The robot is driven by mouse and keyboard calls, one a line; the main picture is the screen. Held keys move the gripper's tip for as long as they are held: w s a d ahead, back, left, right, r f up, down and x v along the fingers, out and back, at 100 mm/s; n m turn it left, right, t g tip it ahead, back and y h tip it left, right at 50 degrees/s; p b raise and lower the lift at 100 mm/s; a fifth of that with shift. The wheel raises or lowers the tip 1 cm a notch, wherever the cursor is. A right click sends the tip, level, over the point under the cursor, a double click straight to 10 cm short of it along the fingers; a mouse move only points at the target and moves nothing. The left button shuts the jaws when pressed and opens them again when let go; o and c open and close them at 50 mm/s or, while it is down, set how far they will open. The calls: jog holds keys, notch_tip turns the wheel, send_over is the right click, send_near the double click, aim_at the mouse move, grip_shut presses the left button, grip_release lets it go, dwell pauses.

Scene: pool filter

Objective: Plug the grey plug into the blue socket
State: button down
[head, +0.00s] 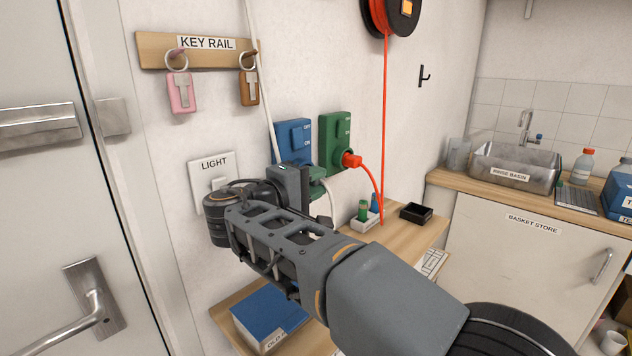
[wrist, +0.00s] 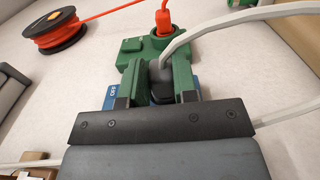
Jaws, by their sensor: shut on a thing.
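The blue socket (head: 292,140) is on the wall, left of the green socket (head: 334,140). My gripper (head: 312,178) is in front of the lower part of the blue socket and hides it. In the wrist view my gripper (wrist: 163,72) is shut on the grey plug (wrist: 160,84), which sits between its green-padded fingers. A pale cable (wrist: 215,22) loops from the plug to the right. Only a blue edge with an OFF mark (wrist: 112,91) shows behind the fingers. I cannot tell whether the plug touches the socket.
An orange plug (head: 351,160) with its cord sits in the green socket, close to my gripper's right. A white light switch (head: 213,178) is to the left. A white cord hangs down past the key rail (head: 160,50). A wooden shelf (head: 395,238) holds small items below.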

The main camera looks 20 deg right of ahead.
jog(key=shift+w, duration=0.15)
jog(key=c, duration=1.3)
grip_release()
jog(key=shift+a, duration=0.1)
jog(key=o, duration=0.5)
jog(key=shift+v, duration=2.5)
